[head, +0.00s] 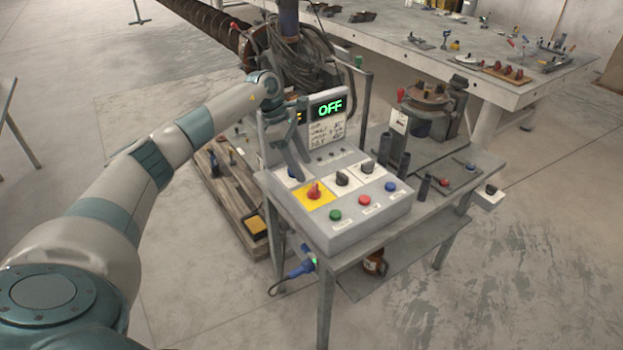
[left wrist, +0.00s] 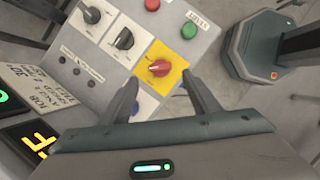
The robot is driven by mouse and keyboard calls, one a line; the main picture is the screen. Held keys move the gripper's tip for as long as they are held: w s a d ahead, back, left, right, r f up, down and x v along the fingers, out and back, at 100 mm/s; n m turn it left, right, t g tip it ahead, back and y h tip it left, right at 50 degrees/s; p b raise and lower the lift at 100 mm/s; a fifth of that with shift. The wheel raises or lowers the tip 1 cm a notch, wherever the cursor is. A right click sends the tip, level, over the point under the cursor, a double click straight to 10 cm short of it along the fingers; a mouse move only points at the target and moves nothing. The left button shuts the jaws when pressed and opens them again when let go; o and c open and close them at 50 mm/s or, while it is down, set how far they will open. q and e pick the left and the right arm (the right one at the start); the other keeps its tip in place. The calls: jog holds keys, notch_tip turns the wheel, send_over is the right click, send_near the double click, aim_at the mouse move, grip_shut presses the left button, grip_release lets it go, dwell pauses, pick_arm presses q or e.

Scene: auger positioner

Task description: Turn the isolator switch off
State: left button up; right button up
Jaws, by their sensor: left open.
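The isolator switch is a red rotary knob (head: 314,191) on a yellow plate (head: 325,201), on the sloped top of a grey control box (head: 345,232). In the left wrist view, the red knob (left wrist: 159,68) lies between the lines of my two fingers, with its grip bar roughly crosswise. My left gripper (head: 297,170) is open and empty over the upper left of the panel, just behind the knob. Its fingers (left wrist: 160,82) appear apart from the knob, though the exact gap is hard to tell. My right gripper is in neither view.
Black knobs (head: 342,179) and green, red and blue buttons (head: 364,200) sit close to the red knob. A display (head: 330,107) behind them reads OFF in green. The box stands on a metal table (head: 432,215). Dark upright cylinders (head: 404,163) stand at its right.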

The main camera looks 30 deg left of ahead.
aim_at(313, 187)
pick_arm(q)
jog(key=p+x, duration=0.2)
jog(key=x, duration=0.5)
jog(key=shift+d+f, duration=0.15)
jog(key=shift+f, duration=0.1)
jog(key=shift+c, duration=0.4)
jog(key=c, duration=1)
